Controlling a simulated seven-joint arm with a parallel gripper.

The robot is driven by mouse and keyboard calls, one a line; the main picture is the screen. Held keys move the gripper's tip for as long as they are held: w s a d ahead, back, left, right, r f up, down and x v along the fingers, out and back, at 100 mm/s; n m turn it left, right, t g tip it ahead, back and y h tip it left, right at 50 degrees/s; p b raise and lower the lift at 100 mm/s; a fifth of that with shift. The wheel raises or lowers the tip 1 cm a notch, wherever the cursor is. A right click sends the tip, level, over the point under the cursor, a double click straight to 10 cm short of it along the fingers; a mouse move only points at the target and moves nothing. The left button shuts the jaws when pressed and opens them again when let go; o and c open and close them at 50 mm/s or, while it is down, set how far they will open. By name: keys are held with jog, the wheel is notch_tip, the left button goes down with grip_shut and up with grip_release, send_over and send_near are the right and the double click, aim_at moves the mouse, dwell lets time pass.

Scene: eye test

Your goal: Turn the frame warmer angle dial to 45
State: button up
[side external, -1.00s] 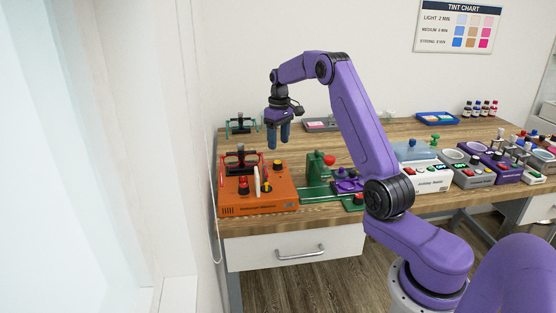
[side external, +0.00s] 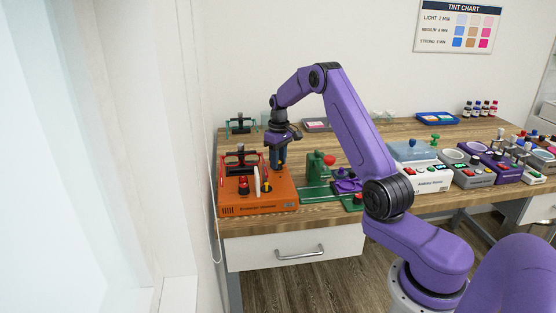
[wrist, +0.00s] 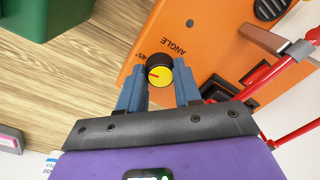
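The frame warmer is an orange box (side external: 258,205) at the left end of the bench. Its angle dial (wrist: 159,72) is a round knob with a black rim, a yellow face and a red pointer. In the wrist view the pointer aims left, and the "45°" print (wrist: 143,60) lies at the dial's upper left beside the word "ANGLE". My gripper (wrist: 159,76) is open, its blue fingers on either side of the dial. I cannot tell whether they touch it. In the side view my gripper (side external: 279,164) points down at the box's back right, largely hiding the dial.
A red-framed stand (side external: 241,162) and a pale upright piece (side external: 257,181) are on the box, left of my gripper. A green device (side external: 318,170) stands close on the right. A white-and-blue machine (side external: 425,177) is farther right. Bare wood (side external: 340,138) lies behind.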

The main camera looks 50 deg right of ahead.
jog(key=shift+c, duration=1.3)
jog(key=shift+m, duration=0.8)
jog(key=o, duration=1)
jog(key=shift+o, duration=0.2)
jog(key=shift+r, duration=0.15)
notch_tip(320, 180, up, 17)
jog(key=shift+d, duration=0.3)
jog(key=shift+r, duration=0.1)
